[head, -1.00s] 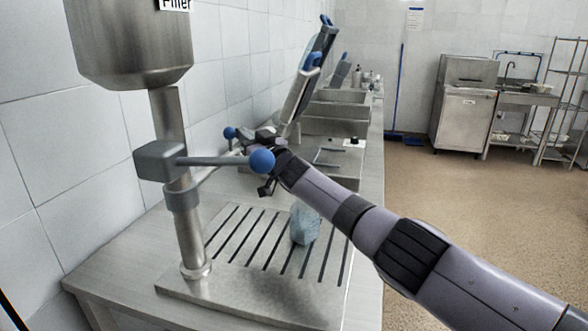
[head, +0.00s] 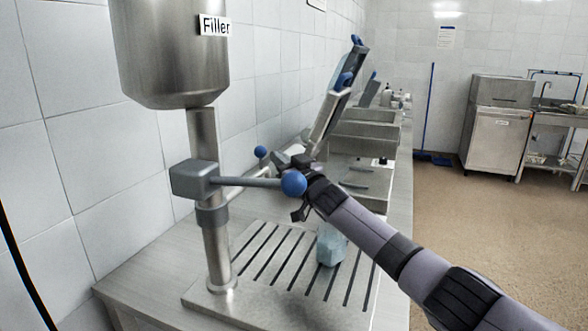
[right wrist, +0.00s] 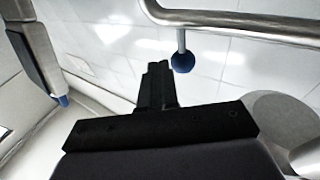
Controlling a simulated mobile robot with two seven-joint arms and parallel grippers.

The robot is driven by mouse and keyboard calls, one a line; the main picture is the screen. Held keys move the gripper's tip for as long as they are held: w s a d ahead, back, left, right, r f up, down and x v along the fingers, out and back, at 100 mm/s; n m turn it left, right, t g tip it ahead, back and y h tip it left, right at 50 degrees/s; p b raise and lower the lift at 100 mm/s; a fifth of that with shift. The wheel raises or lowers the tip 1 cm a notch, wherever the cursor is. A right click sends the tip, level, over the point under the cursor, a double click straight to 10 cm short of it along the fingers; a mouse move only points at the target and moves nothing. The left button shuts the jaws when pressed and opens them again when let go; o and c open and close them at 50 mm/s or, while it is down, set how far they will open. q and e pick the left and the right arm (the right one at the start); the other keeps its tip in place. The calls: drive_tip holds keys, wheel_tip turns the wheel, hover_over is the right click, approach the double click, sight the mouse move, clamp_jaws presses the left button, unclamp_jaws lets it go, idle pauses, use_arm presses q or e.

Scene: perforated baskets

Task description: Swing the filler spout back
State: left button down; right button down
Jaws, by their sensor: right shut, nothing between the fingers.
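The filler (head: 170,50) stands at the left in the head view, with a steel hopper on a post. Its metal spout tube (head: 236,186) runs from a collar on the post towards the back right, partly hidden by the lever. A small blue knob (head: 261,151) stands up near the spout's far end; in the right wrist view the knob (right wrist: 183,62) hangs off the metal tube (right wrist: 235,22). My right gripper (head: 284,161) is shut and empty beside the spout. Its fingers (right wrist: 156,82) are close to the knob; contact cannot be told. My left gripper is out of view.
A grey lever with a larger blue ball (head: 293,183) sticks out in front of my right gripper. A pale blue container (head: 331,246) stands on the slotted drain plate (head: 262,262) below. Sinks (head: 368,135) line the counter behind. The tiled wall is close on the left.

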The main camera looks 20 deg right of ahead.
drive_tip(key=shift+v, duration=2.6)
